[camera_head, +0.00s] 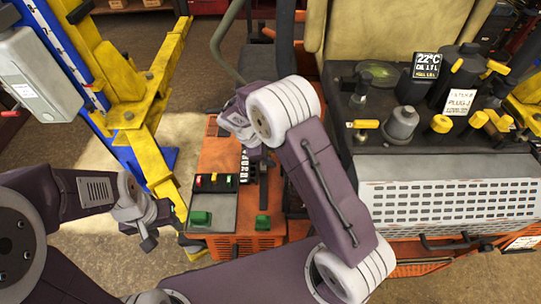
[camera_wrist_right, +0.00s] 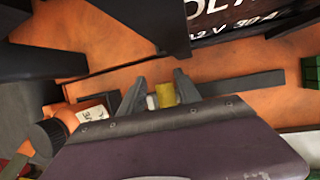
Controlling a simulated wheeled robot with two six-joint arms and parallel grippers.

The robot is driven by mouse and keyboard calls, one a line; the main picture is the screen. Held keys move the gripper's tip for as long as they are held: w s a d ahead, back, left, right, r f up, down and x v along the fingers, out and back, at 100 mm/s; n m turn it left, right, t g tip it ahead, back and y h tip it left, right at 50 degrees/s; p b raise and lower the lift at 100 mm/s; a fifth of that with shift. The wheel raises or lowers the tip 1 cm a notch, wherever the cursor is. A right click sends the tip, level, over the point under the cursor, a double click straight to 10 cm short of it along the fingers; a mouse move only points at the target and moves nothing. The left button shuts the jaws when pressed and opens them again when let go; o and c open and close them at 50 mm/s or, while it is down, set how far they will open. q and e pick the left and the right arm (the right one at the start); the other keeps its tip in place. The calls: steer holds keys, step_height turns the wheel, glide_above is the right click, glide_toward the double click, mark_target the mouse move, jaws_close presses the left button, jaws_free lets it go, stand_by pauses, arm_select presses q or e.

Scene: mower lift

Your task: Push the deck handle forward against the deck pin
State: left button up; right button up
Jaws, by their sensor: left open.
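My right gripper (camera_head: 250,143) is over the orange console (camera_head: 212,158), largely hidden by its own wrist in the head view. In the right wrist view the two grey fingers (camera_wrist_right: 160,77) stand apart, with a small yellow piece (camera_wrist_right: 166,95) and a pale piece between them. The fingers do not visibly close on these. A dark flat bar (camera_wrist_right: 240,84) lies on the orange surface beyond the fingertips; I cannot tell whether it is the deck handle. I cannot make out the deck pin. My left gripper (camera_head: 150,226) is open and empty, left of the console.
The console carries a small switch panel (camera_head: 214,183) and green blocks (camera_head: 200,218). A yellow lift post (camera_head: 135,115) with a blue column stands at the left. The seat (camera_head: 385,28) and a dark shelf with yellow-capped knobs (camera_head: 441,123) are at the right.

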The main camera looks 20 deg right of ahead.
steer(key=shift+s+a+r, duration=0.1)
steer(key=shift+a+r, duration=0.05)
steer(key=shift+r, duration=0.1)
steer(key=b+v, duration=0.2)
steer(key=v, duration=0.6)
steer(key=shift+a+r, duration=0.1)
steer(key=shift+r, duration=0.15)
